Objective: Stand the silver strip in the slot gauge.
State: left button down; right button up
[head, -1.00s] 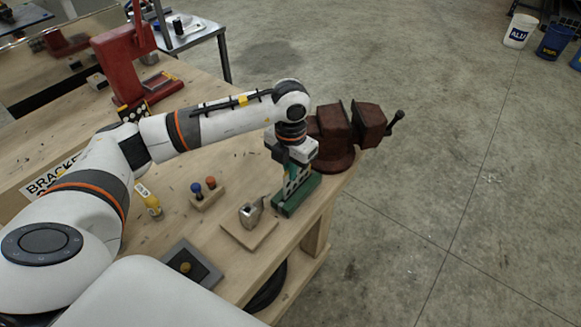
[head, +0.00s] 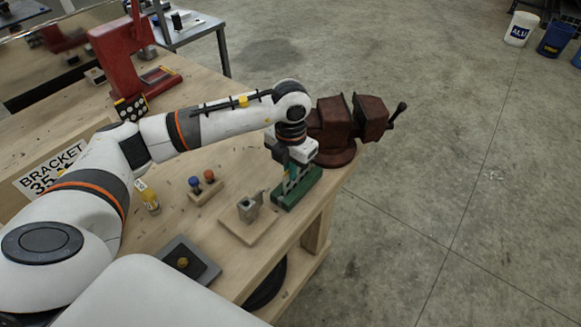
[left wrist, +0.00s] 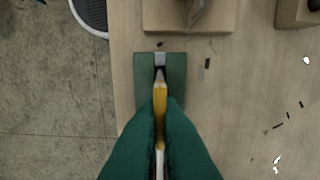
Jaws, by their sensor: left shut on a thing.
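My left gripper (head: 291,181) points down over the green slot gauge (head: 312,186) near the bench's right edge. Its green fingers (left wrist: 161,112) are shut on a narrow strip (left wrist: 160,94), taken as the silver strip, which looks yellow along much of its length. In the left wrist view the strip's far end lies over the gauge (left wrist: 176,66), in line with a pale grey patch at its middle. The fingers hide much of the strip and the near part of the gauge. I cannot tell whether the strip is inside the slot. My right gripper is not in view.
A dark red vise (head: 340,128) stands just behind the gauge. A wooden board (head: 236,229) with a grey metal piece (head: 249,207) lies in front. Left of it are a block with blue and red knobs (head: 205,189) and a yellow bottle (head: 149,199). Open floor lies to the right.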

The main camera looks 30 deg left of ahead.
pick_arm(q)
jog(key=shift+f, duration=0.25)
jog(key=c, duration=1.5)
grip_release()
jog(key=shift+r, duration=0.1)
notch_tip(320, 180, up, 12)
jog(key=shift+b, duration=1.15)
jog(key=shift+s, duration=0.1)
